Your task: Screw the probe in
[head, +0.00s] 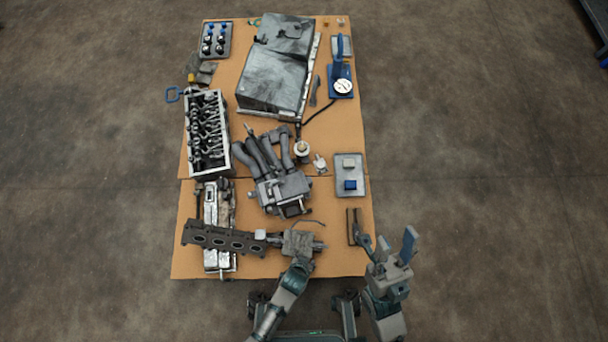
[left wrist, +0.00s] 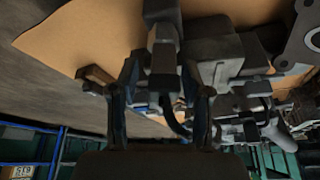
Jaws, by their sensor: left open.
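I cannot single out the probe with certainty. A thin dark curved wire (head: 310,222) lies just beyond my left gripper (head: 302,243), below the grey manifold assembly (head: 282,190). My left gripper is low over the near part of the cardboard-covered table. In the left wrist view its two fingers (left wrist: 160,105) stand apart, with grey metal parts and a dark curved line (left wrist: 172,116) beyond and between them. Whether they touch anything is hidden. My right gripper (head: 388,247) is open and empty, past the table's near right corner.
A dark flat flange (head: 222,239) lies across a silver part left of my left gripper. A cylinder head (head: 207,130), a large grey housing (head: 275,65), a blue gauge stand (head: 341,80) and a grey tray (head: 350,188) occupy the table. Floor at right is clear.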

